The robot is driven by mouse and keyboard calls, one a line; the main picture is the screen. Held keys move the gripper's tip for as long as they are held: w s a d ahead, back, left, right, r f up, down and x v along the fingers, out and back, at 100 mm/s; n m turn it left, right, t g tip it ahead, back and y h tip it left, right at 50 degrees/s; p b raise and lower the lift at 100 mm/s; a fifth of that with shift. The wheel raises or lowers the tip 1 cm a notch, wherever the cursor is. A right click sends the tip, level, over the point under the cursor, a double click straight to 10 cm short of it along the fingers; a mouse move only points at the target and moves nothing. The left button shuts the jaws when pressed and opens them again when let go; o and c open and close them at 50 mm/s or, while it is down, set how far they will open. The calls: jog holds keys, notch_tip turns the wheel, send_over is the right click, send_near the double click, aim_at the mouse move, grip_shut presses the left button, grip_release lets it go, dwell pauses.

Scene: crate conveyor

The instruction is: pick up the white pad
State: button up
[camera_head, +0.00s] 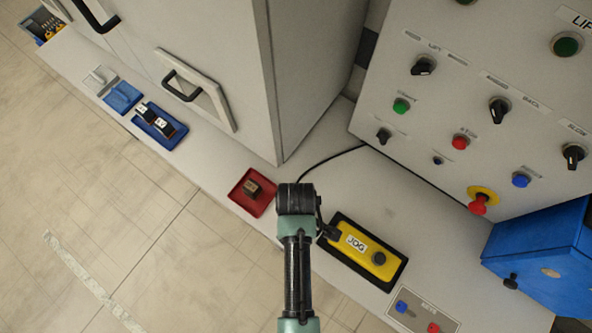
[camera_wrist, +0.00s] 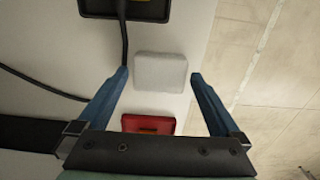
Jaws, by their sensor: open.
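The white pad (camera_wrist: 160,72) is a pale, rounded square block lying on the light grey surface in the wrist view. My gripper (camera_wrist: 160,76) is open, with one blue finger to the left of the pad and one to the right. Gaps show between the fingertips and the pad's sides; the height of the fingers above it is hard to judge. In the head view my wrist (camera_head: 297,199) is over the counter between the red tray and the yellow box, and the fingers and this pad are hidden.
A red tray (camera_wrist: 148,124) lies close to the pad; the head view shows a brown block (camera_head: 252,188) in it. A yellow JOG box (camera_head: 362,247) sits in a black tray (camera_head: 334,220). A black cable (camera_wrist: 124,45) runs near the left finger. A cabinet and control panel (camera_head: 430,110) stand behind.

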jog(key=shift+f, duration=0.25)
jog(key=c, duration=1.2)
notch_tip(320, 180, up, 10)
jog(key=shift+r+p, duration=0.1)
jog(key=shift+p, duration=0.4)
jog(key=shift+c, duration=0.2)
